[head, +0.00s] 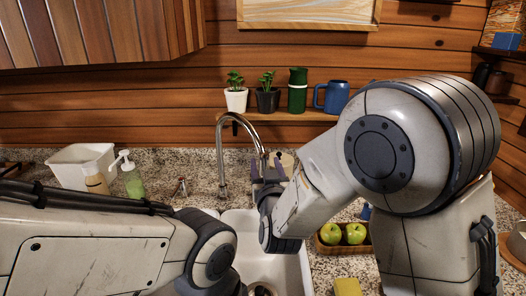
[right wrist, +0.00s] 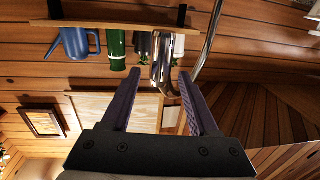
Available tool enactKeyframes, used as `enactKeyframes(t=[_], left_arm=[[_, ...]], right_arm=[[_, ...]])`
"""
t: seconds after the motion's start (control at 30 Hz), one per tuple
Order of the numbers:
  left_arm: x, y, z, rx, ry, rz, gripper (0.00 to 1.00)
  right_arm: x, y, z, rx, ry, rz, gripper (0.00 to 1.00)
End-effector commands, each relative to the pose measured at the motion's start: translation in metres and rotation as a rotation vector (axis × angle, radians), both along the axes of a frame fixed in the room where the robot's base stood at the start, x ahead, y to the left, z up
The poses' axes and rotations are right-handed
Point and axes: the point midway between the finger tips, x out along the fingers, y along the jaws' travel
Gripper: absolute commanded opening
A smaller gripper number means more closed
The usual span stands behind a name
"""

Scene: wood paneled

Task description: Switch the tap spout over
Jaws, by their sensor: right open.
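The chrome tap spout (head: 220,150) rises behind the white sink (head: 296,272) and arches over to the right in the head view. Its down-turned end (right wrist: 162,72) shows between the finger tips in the right wrist view, where the scene is upside down. My right gripper (head: 270,166) is at the spout's end, partly hidden by my right arm. Its two fingers (right wrist: 159,76) are open, one on each side of the spout; I cannot tell whether either touches it. My left arm crosses the lower left, and its gripper is out of view.
A soap bottle (head: 132,177) and a white bin (head: 82,165) stand left of the tap. A shelf (head: 290,115) behind holds two plants, a green flask (head: 298,92) and a blue mug (head: 332,97). Green apples (head: 354,233) sit in a tray near a yellow sponge (head: 347,286).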

Motion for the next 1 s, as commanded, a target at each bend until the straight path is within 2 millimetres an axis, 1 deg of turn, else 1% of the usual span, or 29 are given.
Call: enactKeyframes(t=[0.03,0.1,0.3,0.5,0.73,0.77,0.8,0.87,0.9,0.93,1.0], left_arm=[[0.0,0.0,0.007,0.0,0.0,0.0,0.5],[0.0,0.0,0.012,0.0,0.0,0.0,0.5],[0.0,0.0,0.022,0.0,0.0,0.0,0.5],[0.0,0.0,0.024,0.0,0.0,0.0,0.5],[0.0,0.0,0.024,0.0,0.0,0.0,0.5],[0.0,0.0,0.024,0.0,0.0,0.0,0.5],[0.0,0.0,0.024,0.0,0.0,0.0,0.5],[0.0,0.0,0.024,0.0,0.0,0.0,0.5],[0.0,0.0,0.024,0.0,0.0,0.0,0.5],[0.0,0.0,0.024,0.0,0.0,0.0,0.5],[0.0,0.0,0.024,0.0,0.0,0.0,0.5]], right_arm=[[0.011,0.0,0.002,0.0,0.003,-0.002,0.61],[0.024,0.002,0.003,0.0,0.002,-0.002,0.61],[0.054,0.006,0.002,0.001,0.002,0.0,0.61],[0.065,0.007,0.0,0.001,0.001,0.001,0.61],[0.066,0.008,0.0,0.001,0.001,0.002,0.61],[0.066,0.008,0.0,0.001,0.001,0.002,0.57],[0.066,0.008,0.0,0.001,0.001,0.002,0.41],[0.066,0.008,0.0,0.001,0.001,0.002,0.19],[0.066,0.007,0.0,0.001,0.001,0.002,0.03],[0.066,0.007,0.0,0.001,0.001,0.002,0.0],[0.066,0.007,0.0,0.001,0.001,0.001,0.0]])
